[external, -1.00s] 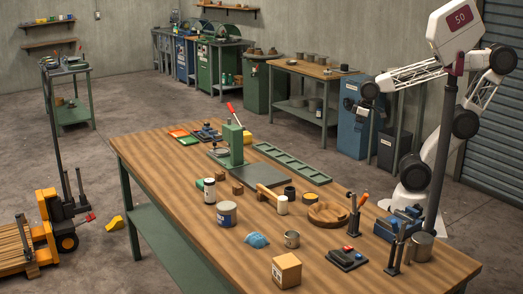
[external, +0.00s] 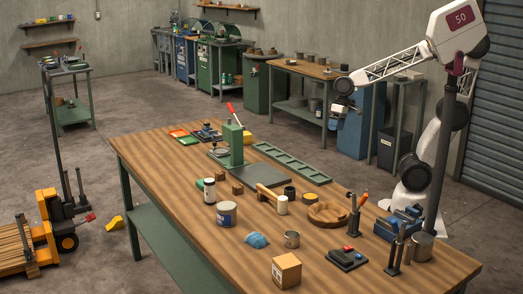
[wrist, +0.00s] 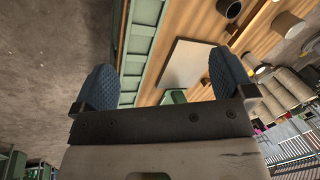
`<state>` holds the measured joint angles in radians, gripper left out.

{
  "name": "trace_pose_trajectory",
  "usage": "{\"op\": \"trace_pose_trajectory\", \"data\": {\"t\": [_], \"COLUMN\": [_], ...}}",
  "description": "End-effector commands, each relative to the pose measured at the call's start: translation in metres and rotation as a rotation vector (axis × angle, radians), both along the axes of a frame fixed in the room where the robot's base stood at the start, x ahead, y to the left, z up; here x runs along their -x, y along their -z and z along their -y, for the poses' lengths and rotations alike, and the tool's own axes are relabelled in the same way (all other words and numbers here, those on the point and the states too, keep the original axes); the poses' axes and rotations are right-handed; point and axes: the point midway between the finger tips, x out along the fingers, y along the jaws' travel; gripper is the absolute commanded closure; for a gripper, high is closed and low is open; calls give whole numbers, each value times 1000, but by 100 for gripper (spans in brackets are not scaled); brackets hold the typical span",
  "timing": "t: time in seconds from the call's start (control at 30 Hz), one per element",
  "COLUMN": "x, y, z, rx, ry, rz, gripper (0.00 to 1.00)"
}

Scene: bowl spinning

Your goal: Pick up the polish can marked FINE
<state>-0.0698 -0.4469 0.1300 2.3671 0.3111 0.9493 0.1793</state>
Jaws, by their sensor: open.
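Several cans stand on the wooden workbench (external: 160,150) in the external view. A larger can (external: 226,215) with a white and dark blue wrap stands left of the middle. My gripper (external: 340,107) hangs above and beyond the bench's far edge, well away from the cans. In the wrist view my gripper (wrist: 162,78) is open and empty, its blue pads wide apart.
A green press (external: 232,150) with a red handle stands on the bench. A grey plate (wrist: 187,66) and green tray (external: 285,162) lie nearby. A wooden ring (external: 327,214), blue cloth (external: 256,240), cardboard box (external: 286,270) and blue vise (external: 398,226) crowd the near right.

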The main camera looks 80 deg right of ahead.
Motion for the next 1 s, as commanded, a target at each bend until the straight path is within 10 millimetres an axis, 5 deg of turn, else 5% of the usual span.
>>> {"op": "trace_pose_trajectory", "data": {"t": [0.57,1.0], "x": [-125,-215], "y": [9,37], "z": [-109,-200], "rx": [-334,-552], "ry": [274,498], "rz": [-222,-437], "gripper": [0,0]}}
